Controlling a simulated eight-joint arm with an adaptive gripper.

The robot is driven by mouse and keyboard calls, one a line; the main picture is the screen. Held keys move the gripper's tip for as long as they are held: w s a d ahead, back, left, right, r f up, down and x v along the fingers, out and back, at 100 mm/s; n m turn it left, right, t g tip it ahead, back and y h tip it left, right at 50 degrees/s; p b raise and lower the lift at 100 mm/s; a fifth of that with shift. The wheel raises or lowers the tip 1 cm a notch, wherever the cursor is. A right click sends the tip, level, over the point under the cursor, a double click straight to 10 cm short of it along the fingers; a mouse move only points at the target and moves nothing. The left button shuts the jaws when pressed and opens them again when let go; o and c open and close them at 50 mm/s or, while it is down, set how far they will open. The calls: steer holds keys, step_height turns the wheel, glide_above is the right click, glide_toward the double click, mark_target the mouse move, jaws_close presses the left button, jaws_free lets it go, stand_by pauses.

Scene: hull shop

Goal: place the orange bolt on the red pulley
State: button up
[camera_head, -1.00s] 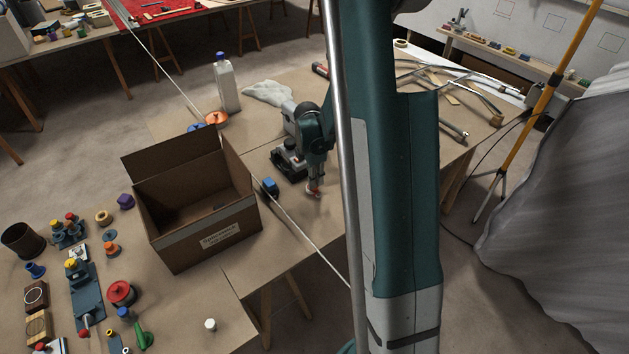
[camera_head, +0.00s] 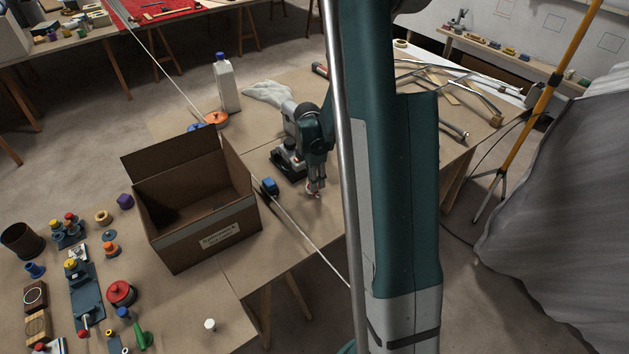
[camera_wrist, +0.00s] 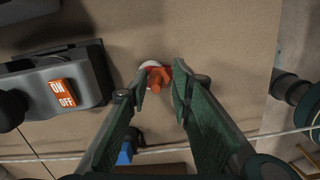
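The orange bolt (camera_wrist: 157,80) is small and lies between my fingertips in the wrist view, low over the tan table. A pale round piece shows behind it, partly hidden by the left finger. My gripper (camera_wrist: 160,84) has its two green fingers apart, one on each side of the bolt; I cannot tell whether they touch it. In the head view my gripper (camera_head: 315,190) points down at the table, and the bolt is too small there to make out clearly. The red pulley (camera_head: 121,292) stands on the front left table, well away from my gripper.
An open cardboard box (camera_head: 208,238) stands between my gripper and the pulley. A dark power tool (camera_head: 287,163) with an on/off label and a blue-topped item (camera_head: 270,186) sit close beside my gripper. Several small parts crowd around the pulley.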

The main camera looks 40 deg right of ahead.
steer(key=shift+r, duration=0.15)
step_height(320, 180, up, 12)
steer(key=a+p, duration=0.1)
stand_by(0.6)
stand_by(0.4)
steer(key=s+a+r+m+t, duration=0.2)
steer(key=s+a+r+m, duration=0.2)
steer(key=a+r, duration=0.3)
steer(key=s+a+r+m+t, duration=0.1)
steer(key=s+a+r+m, duration=0.25)
steer(key=a+r, duration=0.45)
steer(key=s+a+r+m+t, duration=0.2)
steer(key=s+a+m, duration=0.2)
steer(key=s+a, duration=0.2)
steer(key=s+a+r+m+t+y, duration=0.1)
steer(key=s+a+m, duration=0.3)
steer(key=s, duration=0.5)
steer(key=shift+a+r+m+t, duration=0.35)
steer(key=shift+a+r+t, duration=0.35)
steer(key=shift+a, duration=0.6)
